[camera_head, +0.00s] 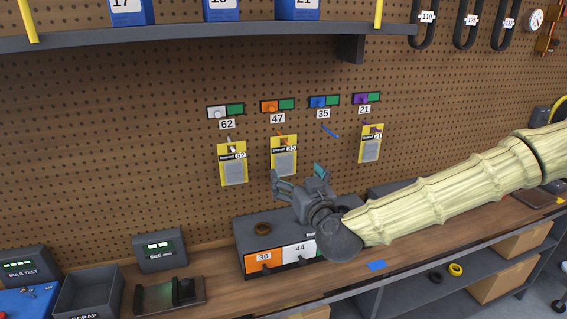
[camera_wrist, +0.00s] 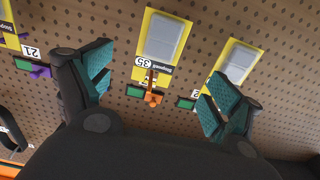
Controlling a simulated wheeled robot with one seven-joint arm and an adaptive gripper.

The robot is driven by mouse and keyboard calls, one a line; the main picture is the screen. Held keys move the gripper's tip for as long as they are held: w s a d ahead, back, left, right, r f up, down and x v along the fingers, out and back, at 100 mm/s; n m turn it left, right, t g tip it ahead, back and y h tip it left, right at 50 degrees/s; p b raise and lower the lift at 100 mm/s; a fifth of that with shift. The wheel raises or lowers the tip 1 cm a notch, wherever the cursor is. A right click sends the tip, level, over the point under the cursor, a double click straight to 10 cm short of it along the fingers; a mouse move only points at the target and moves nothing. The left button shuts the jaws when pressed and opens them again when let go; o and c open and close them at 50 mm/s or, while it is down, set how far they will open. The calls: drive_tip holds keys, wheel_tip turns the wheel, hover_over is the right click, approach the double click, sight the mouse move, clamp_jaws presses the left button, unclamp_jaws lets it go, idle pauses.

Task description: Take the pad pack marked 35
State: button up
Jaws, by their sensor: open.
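The pad pack marked 35 (camera_head: 284,158) is a yellow card with a grey pad. It hangs on the orange hook under the label 47 (camera_head: 277,118). The blue hook under the label 35 (camera_head: 323,113) is bare. My gripper (camera_head: 299,176) is open and empty, just below and in front of the pack marked 35. In the wrist view, which is upside down, this pack (camera_wrist: 164,37) and its orange hook lie between the two fingers of my gripper (camera_wrist: 158,88), apart from both.
The pack marked 62 (camera_head: 233,166) hangs to the left and the pack marked 21 (camera_head: 371,145) to the right. A drawer unit (camera_head: 245,232) stands on the bench below my gripper. A shelf (camera_head: 180,36) juts out above.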

sight(286, 160)
drive_tip(key=p+x, duration=0.1)
drive_tip(key=x, duration=0.4)
drive_tip(key=shift+r+p, duration=0.1)
drive_tip(key=shift+p, duration=0.25)
drive_tip(key=shift+p+x, duration=1.4)
drive_tip(key=shift+x, duration=0.85)
drive_tip(key=shift+w+a+f, duration=0.1)
drive_tip(key=shift+w+f, duration=0.2)
drive_tip(key=shift+w, duration=0.3)
drive_tip(key=c, duration=1.2)
